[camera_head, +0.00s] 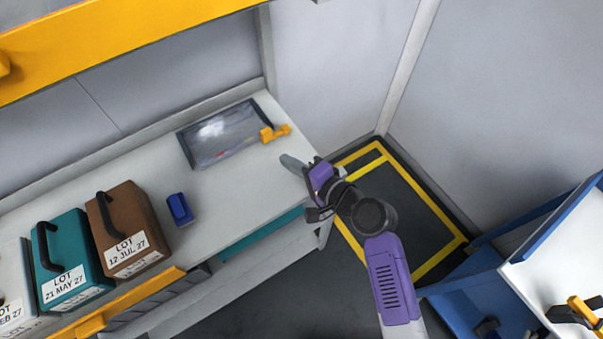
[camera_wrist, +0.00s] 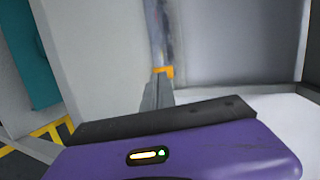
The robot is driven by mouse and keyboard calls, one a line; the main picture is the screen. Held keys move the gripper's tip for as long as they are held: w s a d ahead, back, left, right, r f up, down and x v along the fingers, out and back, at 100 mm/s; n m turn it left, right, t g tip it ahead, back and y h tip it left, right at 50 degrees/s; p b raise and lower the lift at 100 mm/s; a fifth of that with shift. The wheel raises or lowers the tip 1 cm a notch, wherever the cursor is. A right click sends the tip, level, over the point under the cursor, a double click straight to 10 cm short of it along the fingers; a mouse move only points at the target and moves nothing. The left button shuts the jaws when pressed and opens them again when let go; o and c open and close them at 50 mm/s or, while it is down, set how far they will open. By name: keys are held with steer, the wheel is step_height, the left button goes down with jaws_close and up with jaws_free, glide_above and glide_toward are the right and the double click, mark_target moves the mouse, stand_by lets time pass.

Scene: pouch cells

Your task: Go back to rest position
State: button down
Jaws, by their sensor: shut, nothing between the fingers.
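My gripper (camera_head: 291,164) is at the end of my purple and black arm, over the right end of the white bench (camera_head: 235,195). Its grey fingers are together with nothing between them. In the wrist view the fingers (camera_wrist: 156,92) also show closed, beyond the purple gripper body. The gripper is just in front of an orange clip-like piece (camera_head: 275,133) at the tray's corner and looks apart from it.
A dark framed tray (camera_head: 220,133) lies on the bench. A blue item (camera_head: 180,209), a brown lot box (camera_head: 128,230) and a teal lot box (camera_head: 70,260) stand to the left. A yellow-marked floor area (camera_head: 400,215) lies right. A blue-and-white unit (camera_head: 550,262) stands far right.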

steer(key=v, duration=0.5)
steer(key=shift+s+a, duration=0.35)
steer(key=shift+a, duration=0.05)
steer(key=s+d+r+n+t+h, duration=0.2)
steer(key=s+d+t+h, duration=0.1)
steer(key=d, duration=0.4)
steer(key=s+d+r+n+t+h, duration=0.2)
steer(key=s+d+r+t+h, duration=0.1)
steer(key=d, duration=0.4)
steer(key=s+d+r+n+h, duration=0.1)
steer(key=s+d, duration=0.1)
steer(key=s, duration=0.6)
steer(key=s+d+r+n+h, duration=0.2)
steer(key=s, duration=0.7)
steer(key=s+d+r+n+g+h, duration=0.1)
steer(key=s+d+r, duration=0.1)
steer(key=s, duration=0.7)
steer(key=shift+d+r+n+h, duration=0.15)
steer(key=shift+d+n+h, duration=0.15)
steer(key=shift+d, duration=0.2)
